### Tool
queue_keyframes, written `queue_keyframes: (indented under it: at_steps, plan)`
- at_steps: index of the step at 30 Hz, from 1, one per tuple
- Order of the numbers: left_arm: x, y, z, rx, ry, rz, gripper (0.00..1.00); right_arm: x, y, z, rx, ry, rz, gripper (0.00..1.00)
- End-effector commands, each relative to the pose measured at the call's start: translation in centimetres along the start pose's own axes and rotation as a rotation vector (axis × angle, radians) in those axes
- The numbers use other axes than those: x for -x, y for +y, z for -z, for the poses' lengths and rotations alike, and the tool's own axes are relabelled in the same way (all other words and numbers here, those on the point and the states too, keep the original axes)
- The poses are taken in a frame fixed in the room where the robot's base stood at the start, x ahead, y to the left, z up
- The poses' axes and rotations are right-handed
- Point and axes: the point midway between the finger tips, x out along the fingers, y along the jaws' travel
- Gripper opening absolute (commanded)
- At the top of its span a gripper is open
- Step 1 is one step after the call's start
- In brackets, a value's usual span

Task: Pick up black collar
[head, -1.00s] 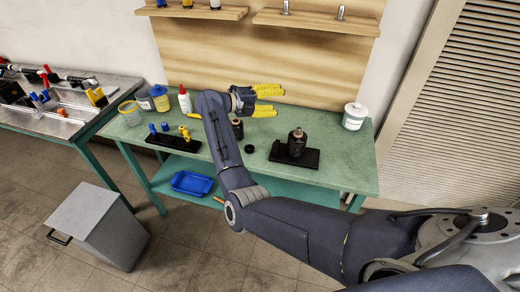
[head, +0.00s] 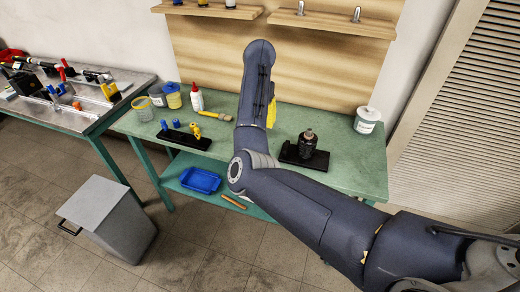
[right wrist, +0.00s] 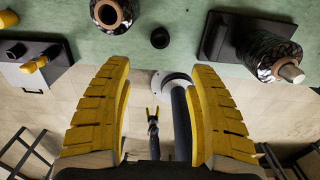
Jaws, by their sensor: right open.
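The black collar (right wrist: 160,38), a small dark ring-like piece, lies on the green bench top in the right wrist view. It sits beyond and between my right fingertips (right wrist: 158,75), apart from them. The yellow right fingers are spread wide with nothing between them. In the head view my right arm hides the collar and most of the right gripper (head: 271,108); only some yellow finger shows.
A dark spool (right wrist: 113,12) stands left of the collar. Another spool (head: 308,143) is on a black stand (head: 291,157) to the right. A black holder (head: 184,139) with blue and yellow pieces is at the left. Bottles, tubs and a yellow brush (head: 216,115) line the back.

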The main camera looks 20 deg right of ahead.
Motion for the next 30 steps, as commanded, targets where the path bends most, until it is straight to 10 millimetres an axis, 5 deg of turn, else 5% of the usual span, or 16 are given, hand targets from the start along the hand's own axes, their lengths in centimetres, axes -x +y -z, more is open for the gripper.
queue_keyframes:
  at_steps: [9,30]
  plan:
    - [0.0,0.0,0.0,0.0,0.0,0.0,0.73,-4.4,-0.2,-0.1,0.001,-0.001,0.007,0.6]
    - [0.0,0.0,0.0,0.0,0.0,0.0,0.73,-8.7,-0.1,-0.1,0.001,-0.002,0.004,0.6]
